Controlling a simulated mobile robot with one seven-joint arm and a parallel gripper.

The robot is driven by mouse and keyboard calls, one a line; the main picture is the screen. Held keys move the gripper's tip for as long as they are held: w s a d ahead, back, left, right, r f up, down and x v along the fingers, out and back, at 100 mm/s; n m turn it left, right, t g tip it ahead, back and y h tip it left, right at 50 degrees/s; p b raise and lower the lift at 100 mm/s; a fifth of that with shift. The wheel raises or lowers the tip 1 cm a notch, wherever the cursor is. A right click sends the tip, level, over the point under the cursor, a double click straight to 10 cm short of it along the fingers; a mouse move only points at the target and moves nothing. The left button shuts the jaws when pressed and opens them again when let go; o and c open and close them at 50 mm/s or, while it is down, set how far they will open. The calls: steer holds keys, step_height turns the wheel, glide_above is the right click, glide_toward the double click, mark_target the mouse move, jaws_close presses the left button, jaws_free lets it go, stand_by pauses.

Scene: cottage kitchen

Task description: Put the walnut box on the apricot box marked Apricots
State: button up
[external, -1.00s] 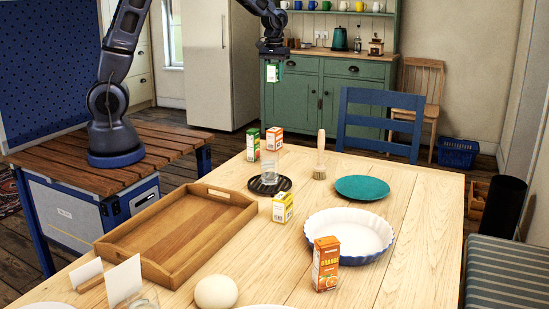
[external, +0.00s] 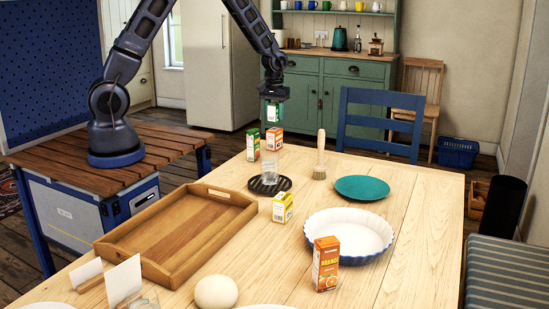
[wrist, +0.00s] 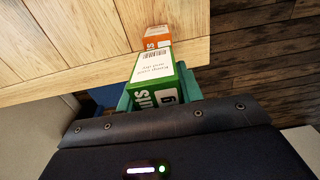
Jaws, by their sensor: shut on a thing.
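My gripper (external: 273,98) is shut on a green-and-white box (external: 273,113), which I take for the walnut box; its full name is not legible. In the wrist view this box (wrist: 152,65) sits between my teal fingers, its pale printed end with a barcode facing the camera. The orange-and-white apricot box (external: 274,139) stands upright on the table. The held box is above it in the external view, with a small gap seen between them. In the wrist view the apricot box (wrist: 157,38) shows just past the held box, partly hidden.
Another green box (external: 253,146) stands close left of the apricot box. A glass (external: 270,170) on a dark round trivet (external: 284,185) is in front.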

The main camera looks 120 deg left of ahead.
mark_target(275, 120)
steer(key=shift+f, duration=1.65)
steer(key=shift+f, duration=0.1)
steer(key=o, duration=1)
steer(key=shift+o, duration=0.2)
step_height(275, 120, up, 12)
steer(key=shift+r, duration=0.15)
